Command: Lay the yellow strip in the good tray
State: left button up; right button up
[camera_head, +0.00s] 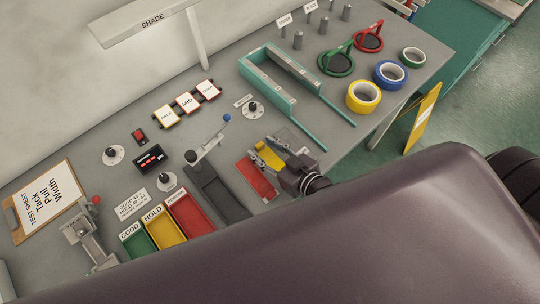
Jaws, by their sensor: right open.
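The yellow strip (271,152) is a small yellow piece at the work area right of centre, partly hidden by my right gripper (264,154). The gripper's fingers are open around or over the strip; I cannot tell whether they touch it. A red piece (254,181) lies beside it on the left. The good tray (138,246) is the green compartment at the lower left, with a GOOD label at its far end; its near part is hidden by my arm. My left gripper is not in view.
The yellow HOLD tray (164,231) and a red tray (190,215) stand right of the good tray. A dark channel (220,195) and a blue-knobbed lever (209,142) lie between them and my gripper. A teal frame (270,93) and tape rolls (364,97) are behind.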

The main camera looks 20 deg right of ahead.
jog(key=shift+w+f, duration=0.1)
jog(key=shift+w, duration=0.05)
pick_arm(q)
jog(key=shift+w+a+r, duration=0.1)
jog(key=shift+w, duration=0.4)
pick_arm(e)
jog(key=shift+c, duration=0.7)
grip_shut()
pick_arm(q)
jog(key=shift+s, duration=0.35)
pick_arm(e)
notch_tip(320, 180, up, 20)
jog(key=shift+d+f+n+g+y+b, duration=0.7)
jog(key=shift+d+f+n+y+b, duration=1)
jog(key=shift+f, duration=0.45)
pick_arm(q)
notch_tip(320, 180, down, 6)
jog(key=b, duration=0.3)
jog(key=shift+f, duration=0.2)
pick_arm(e)
jog(key=shift+s+d+r+n+g+y, duration=0.5)
jog(key=shift+s+r+n+g+y, duration=0.2)
jog(key=shift+s+r+n+g, duration=0.15)
jog(key=shift+s+d+r+n+g+y, duration=0.5)
jog(key=shift+s+r+n+g+y, duration=0.25)
jog(key=shift+r+n+g, duration=0.15)
